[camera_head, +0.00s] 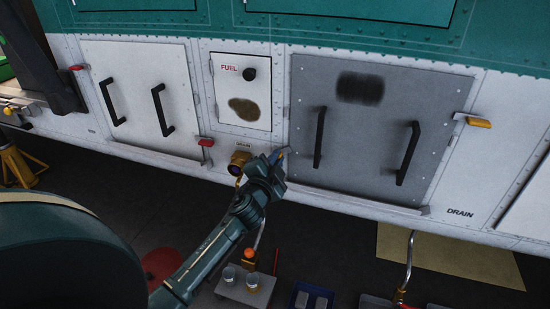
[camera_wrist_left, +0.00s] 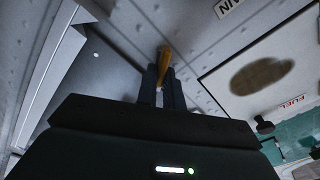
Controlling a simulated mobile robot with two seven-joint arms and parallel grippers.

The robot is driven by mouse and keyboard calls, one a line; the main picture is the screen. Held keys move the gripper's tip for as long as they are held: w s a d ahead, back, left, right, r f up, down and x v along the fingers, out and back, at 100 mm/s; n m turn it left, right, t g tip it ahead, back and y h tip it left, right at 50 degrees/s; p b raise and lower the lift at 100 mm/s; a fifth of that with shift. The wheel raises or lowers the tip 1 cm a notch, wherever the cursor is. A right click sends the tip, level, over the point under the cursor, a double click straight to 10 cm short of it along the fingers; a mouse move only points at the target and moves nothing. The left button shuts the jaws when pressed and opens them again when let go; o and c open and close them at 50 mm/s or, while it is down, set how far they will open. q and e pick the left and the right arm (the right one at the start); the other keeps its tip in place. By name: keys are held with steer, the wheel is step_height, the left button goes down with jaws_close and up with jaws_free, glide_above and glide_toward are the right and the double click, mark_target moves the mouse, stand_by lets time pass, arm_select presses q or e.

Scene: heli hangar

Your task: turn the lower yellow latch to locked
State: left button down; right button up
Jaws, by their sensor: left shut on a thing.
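My left gripper (camera_head: 281,156) is at the lower left edge of the grey door panel (camera_head: 335,165). In the left wrist view its two fingers (camera_wrist_left: 163,88) are shut on the lower yellow latch (camera_wrist_left: 165,60), whose yellow-orange handle sticks out between and beyond the fingertips. In the head view the gripper hides this latch. The latch's base and exact angle to the door edge are hard to tell. Another yellow latch (camera_head: 478,122) sits at the grey door's upper right edge. My right gripper is not in view.
The white FUEL panel (camera_head: 241,92) is above left of the gripper. A brass drain fitting (camera_head: 239,162) sits close to its left. The door's black handles (camera_head: 319,138) (camera_head: 407,154) stick out. Cups (camera_head: 252,281) and trays (camera_head: 312,298) are below.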

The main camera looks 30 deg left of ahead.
arm_select(q)
steer(key=m, duration=0.6)
steer(key=shift+d+f+m, duration=0.1)
steer(key=shift+f+m, duration=0.15)
steer(key=shift+m, duration=0.15)
stand_by(0.4)
steer(key=c, duration=1.5)
jaws_free()
steer(key=v, duration=1.3)
steer(key=shift+f+b, duration=0.1)
steer(key=shift+b, duration=0.3)
